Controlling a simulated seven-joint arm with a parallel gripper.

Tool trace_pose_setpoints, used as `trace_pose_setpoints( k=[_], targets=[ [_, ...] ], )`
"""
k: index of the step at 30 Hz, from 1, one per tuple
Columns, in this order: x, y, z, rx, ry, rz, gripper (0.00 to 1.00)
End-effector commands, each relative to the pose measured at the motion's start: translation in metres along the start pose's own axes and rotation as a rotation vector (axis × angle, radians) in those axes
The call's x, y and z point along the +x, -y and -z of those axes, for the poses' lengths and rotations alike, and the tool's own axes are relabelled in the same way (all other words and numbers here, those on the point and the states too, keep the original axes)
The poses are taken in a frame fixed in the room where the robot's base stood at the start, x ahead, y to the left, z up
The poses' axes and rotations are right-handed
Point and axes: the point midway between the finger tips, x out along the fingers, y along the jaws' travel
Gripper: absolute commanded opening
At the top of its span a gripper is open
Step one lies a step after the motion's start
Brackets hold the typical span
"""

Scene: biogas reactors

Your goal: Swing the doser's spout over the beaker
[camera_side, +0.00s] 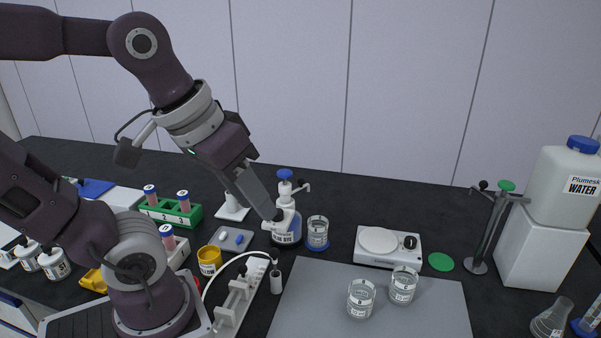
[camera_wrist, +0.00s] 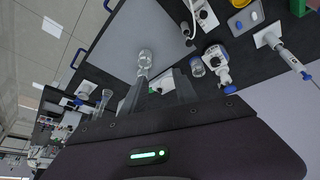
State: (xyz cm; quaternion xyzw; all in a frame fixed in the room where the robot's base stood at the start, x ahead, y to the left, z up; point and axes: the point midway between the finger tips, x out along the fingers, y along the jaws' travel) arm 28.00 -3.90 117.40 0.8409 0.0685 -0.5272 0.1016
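The doser (camera_side: 287,238) is a labelled bottle with a white pump head and a blue knob, behind my gripper's tip in the side view. Its short spout (camera_side: 303,188) sticks out to the right, toward the beaker's side. The beaker (camera_side: 318,230) is clear glass and stands on a blue pad just right of the doser. In the wrist view the doser (camera_wrist: 216,55) and beaker (camera_wrist: 197,67) lie right of the fingers. My gripper (camera_wrist: 158,90) has its two fingers apart with nothing between them. In the side view my gripper (camera_side: 272,214) overlaps the doser's left side; contact cannot be told.
A white balance (camera_side: 388,259) stands right of the beaker. Two more beakers (camera_side: 361,298) stand on the grey mat (camera_side: 310,300) in front. A green tube rack (camera_side: 168,212), a yellow cup (camera_side: 209,262) and a grey tray (camera_side: 232,247) are left. A water container (camera_side: 566,185) stands far right.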

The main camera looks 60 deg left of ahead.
Motion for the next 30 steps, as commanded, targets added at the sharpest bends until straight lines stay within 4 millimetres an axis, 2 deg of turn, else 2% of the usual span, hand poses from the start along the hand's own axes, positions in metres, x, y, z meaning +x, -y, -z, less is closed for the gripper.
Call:
trace_pose_setpoints(
  k=[2, 3, 5, 6, 8, 9, 12, 15, 18, 23, 30],
  targets=[
    [0.004, 0.008, 0.049, -0.36, 0.059, 0.04, 0.31],
    [0.011, 0.017, 0.078, -0.599, 0.089, 0.073, 0.31],
    [0.026, 0.036, 0.12, -0.965, 0.122, 0.137, 0.31],
    [0.04, 0.053, 0.145, -1.206, 0.135, 0.188, 0.31],
    [0.065, 0.082, 0.177, -1.551, 0.14, 0.272, 0.31],
    [0.082, 0.103, 0.193, -1.762, 0.134, 0.331, 0.31],
    [0.122, 0.149, 0.217, -2.187, 0.094, 0.468, 0.31],
    [0.149, 0.18, 0.226, -2.449, 0.047, 0.562, 0.31],
    [0.161, 0.193, 0.227, -2.562, 0.02, 0.606, 0.31],
    [0.177, 0.196, 0.221, -2.581, 0.017, 0.614, 0.31],
    [0.216, 0.2, 0.202, -2.577, 0.017, 0.614, 0.31]
  ],
)
